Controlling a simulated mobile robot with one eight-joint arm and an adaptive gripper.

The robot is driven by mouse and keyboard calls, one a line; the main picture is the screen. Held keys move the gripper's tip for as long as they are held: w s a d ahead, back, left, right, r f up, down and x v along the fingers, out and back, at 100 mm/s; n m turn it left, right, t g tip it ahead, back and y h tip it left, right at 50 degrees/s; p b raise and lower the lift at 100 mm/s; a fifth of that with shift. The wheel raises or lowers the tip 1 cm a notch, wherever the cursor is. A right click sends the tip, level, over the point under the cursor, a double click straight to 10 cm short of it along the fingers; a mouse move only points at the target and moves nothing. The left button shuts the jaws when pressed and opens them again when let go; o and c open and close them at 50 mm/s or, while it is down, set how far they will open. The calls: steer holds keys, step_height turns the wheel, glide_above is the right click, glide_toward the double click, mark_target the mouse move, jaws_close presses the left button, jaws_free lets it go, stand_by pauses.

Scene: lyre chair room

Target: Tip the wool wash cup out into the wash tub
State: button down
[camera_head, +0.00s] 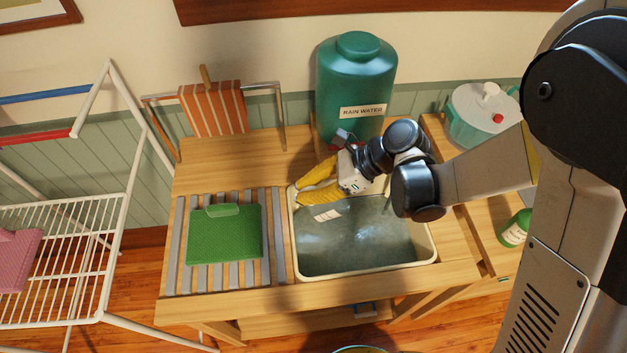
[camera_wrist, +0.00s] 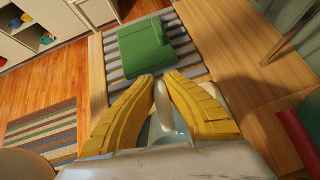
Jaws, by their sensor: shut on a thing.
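The wash tub (camera_head: 430,246), with a cream rim and grey-blue water in it, is set into the wooden bench. My gripper (camera_head: 299,190), with yellow ribbed fingers, is over the tub's back left corner. In the wrist view its fingers (camera_wrist: 163,80) close around a pale, narrow piece (camera_wrist: 162,108), which I take to be part of the wool wash cup. Most of the cup is hidden by the fingers and wrist, so I cannot tell its tilt or contents. A small pale label (camera_head: 327,215) shows just below the fingers; I cannot tell what it is on.
A green folded cloth (camera_head: 225,236) lies on the slatted rack (camera_head: 172,262) left of the tub; it also shows in the wrist view (camera_wrist: 145,45). A green rain water tank (camera_head: 356,85) stands behind. A white drying rack (camera_head: 125,215) is at left, a green bottle (camera_head: 515,229) at right.

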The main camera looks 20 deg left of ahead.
steer(key=shift+w+f, duration=0.1)
steer(key=shift+f, duration=0.05)
steer(key=shift+s+a+h, duration=0.2)
steer(key=shift+a+h, duration=0.05)
steer(key=shift+h, duration=0.05)
steer(key=a+h, duration=0.1)
steer(key=s+a+f+t+h+p, duration=0.1)
steer(key=a+h+p, duration=0.1)
steer(key=shift+s+a+f+t+h, duration=0.1)
steer(key=shift+s+f+t+h, duration=0.1)
steer(key=shift+f+t+h, duration=0.15)
steer(key=a+f+h+b, duration=0.1)
steer(key=f, duration=0.1)
steer(key=s+a+f+t+h+b, duration=0.1)
steer(key=f, duration=0.1)
steer(key=a+f+h+b, duration=0.1)
steer(key=f+b, duration=0.1)
steer(key=shift+s+a+f+t, duration=0.15)
steer(key=shift+s+f+t, duration=0.1)
steer(key=shift+t, duration=0.1)
steer(key=shift+a+f+h, duration=0.1)
steer(key=shift+f+h, duration=0.25)
steer(key=shift+h, duration=0.2)
steer(key=shift+r, duration=0.1)
